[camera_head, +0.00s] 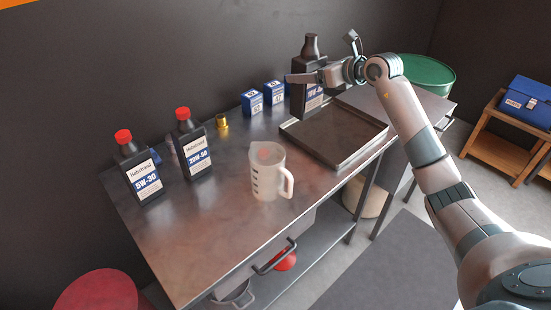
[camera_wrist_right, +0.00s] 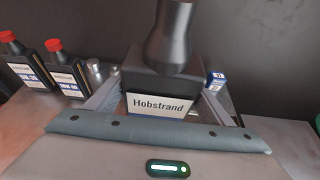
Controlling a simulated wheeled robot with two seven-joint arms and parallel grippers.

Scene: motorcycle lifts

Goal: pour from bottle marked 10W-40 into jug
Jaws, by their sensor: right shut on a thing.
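The dark bottle (camera_head: 310,66) has a dark top with no red cap; it also shows in the right wrist view (camera_wrist_right: 165,85) with a "Hobstrand" label. Its blue label band appears to read 10W-40 but is partly covered. My right gripper (camera_head: 305,78) is shut around its body, fingers on either side, at the back of the bench. The bottle looks about upright; I cannot tell whether its base touches the bench. The clear jug (camera_head: 268,178) stands upright at the front middle, handle to the right, with a pinkish patch near its top. My left gripper is not in view.
Two red-capped bottles, 5W-30 (camera_head: 139,172) and 20W-50 (camera_head: 192,147), stand at the left. A shallow dark tray (camera_head: 345,157) lies between the held bottle and the jug. Blue-and-white boxes (camera_head: 252,103) and a brass-coloured cup (camera_head: 221,123) stand at the back.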

